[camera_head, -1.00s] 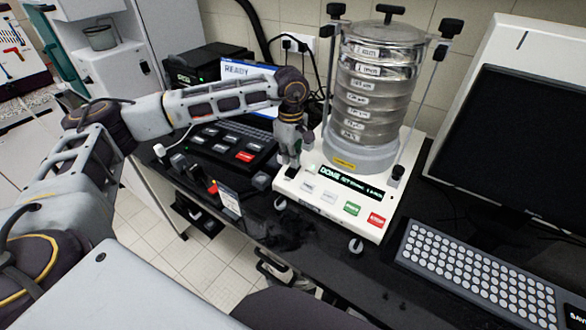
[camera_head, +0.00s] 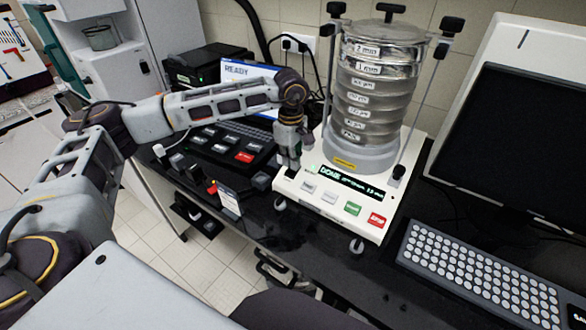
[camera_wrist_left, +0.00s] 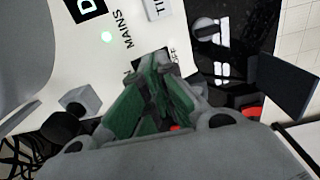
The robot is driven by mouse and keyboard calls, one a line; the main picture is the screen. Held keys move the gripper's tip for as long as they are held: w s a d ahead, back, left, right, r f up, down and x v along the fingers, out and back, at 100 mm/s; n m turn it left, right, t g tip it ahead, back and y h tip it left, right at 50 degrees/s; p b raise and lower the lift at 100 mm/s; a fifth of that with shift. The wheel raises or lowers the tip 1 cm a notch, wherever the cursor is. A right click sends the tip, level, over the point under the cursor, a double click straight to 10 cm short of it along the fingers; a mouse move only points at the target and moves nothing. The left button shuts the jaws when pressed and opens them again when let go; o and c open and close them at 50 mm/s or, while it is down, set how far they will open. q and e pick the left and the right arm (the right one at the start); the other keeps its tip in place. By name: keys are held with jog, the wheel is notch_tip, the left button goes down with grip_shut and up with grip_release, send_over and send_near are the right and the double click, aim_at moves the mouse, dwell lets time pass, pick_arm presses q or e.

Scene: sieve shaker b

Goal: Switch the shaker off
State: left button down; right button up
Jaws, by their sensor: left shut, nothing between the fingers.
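The sieve shaker (camera_head: 365,115) stands on the dark bench with its stack of steel sieves clamped on top. Its white base carries a display (camera_head: 350,183) reading DONE, two pale buttons, a green button (camera_head: 353,208) and a red button (camera_head: 377,220). My left gripper (camera_head: 293,168) is shut and empty, pointing down at the left corner of the base. In the wrist view its green-padded fingers (camera_wrist_left: 152,85) cover the panel beyond MAINS, so the switch there is hidden. My right gripper is not in view.
A black keypad unit (camera_head: 225,145) with a READY screen (camera_head: 243,72) is left of the shaker. A small standing card (camera_head: 229,198) is near the bench's front edge. A monitor (camera_head: 520,150) and keyboard (camera_head: 480,270) are on the right.

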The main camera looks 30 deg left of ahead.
pick_arm(q)
jog(key=shift+f+b, duration=0.7)
jog(key=shift+f, duration=0.3)
dwell(1.1)
jog(key=shift+r, duration=0.15)
jog(key=shift+r+p, duration=1.6)
jog(key=shift+r, duration=1.8)
jog(key=shift+r, duration=0.1)
jog(key=r+p, duration=0.2)
notch_tip(320, 180, up, 7)
jog(key=p, duration=0.7)
send_over(291, 170)
jog(key=shift+s, duration=0.1)
